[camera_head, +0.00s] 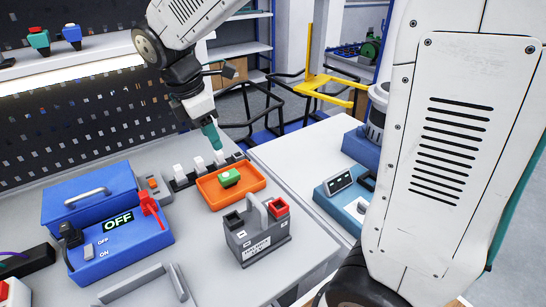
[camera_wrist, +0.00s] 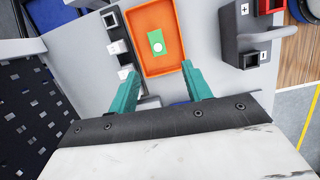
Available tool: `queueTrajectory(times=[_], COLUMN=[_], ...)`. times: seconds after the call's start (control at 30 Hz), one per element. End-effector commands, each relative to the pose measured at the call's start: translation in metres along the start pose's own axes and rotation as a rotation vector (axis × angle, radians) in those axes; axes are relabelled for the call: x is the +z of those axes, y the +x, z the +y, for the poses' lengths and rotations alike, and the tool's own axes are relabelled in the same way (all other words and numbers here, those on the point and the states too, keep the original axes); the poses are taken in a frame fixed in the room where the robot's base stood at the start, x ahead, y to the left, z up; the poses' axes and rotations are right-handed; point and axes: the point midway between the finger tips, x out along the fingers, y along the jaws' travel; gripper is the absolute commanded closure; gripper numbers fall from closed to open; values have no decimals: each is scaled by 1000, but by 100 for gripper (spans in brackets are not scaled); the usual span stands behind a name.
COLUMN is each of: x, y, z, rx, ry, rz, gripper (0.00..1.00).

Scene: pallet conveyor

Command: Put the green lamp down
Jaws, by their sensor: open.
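The green lamp (camera_head: 229,177), a small green block with a pale round top, lies in the orange tray (camera_head: 254,184) on the grey bench. In the wrist view the lamp (camera_wrist: 154,37) rests on the floor of the tray (camera_wrist: 146,8), clear of its walls. My gripper (camera_head: 212,136) hangs above and behind the tray in the head view. In the wrist view my gripper (camera_wrist: 158,68) has its teal fingers spread apart, with nothing between them. The lamp is beyond the fingertips, not touching them.
A grey battery-like box (camera_head: 258,238) with a handle and red terminal stands in front of the tray. White switches (camera_head: 199,164) line its back left. A blue box (camera_head: 120,240) marked OFF is at left. A blue meter (camera_head: 343,200) sits on the right bench.

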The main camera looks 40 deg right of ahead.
Motion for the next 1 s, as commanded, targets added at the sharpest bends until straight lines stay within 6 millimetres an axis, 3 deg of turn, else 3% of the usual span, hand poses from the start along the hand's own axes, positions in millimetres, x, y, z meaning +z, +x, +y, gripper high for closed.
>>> queueTrajectory(times=[0.17,0.3,0.5,0.6,0.77,1.0], x=[34,61,79,81,82,81], y=[-18,-25,-19,-13,-6,-5], z=[-50,-110,-185,-210,-229,-232], rx=[7,-6,-49,-71,-95,-101], ry=[321,694,1182,1356,1504,1530], rz=[56,120,207,239,266,268], gripper=[51,51,51,51,51,51])
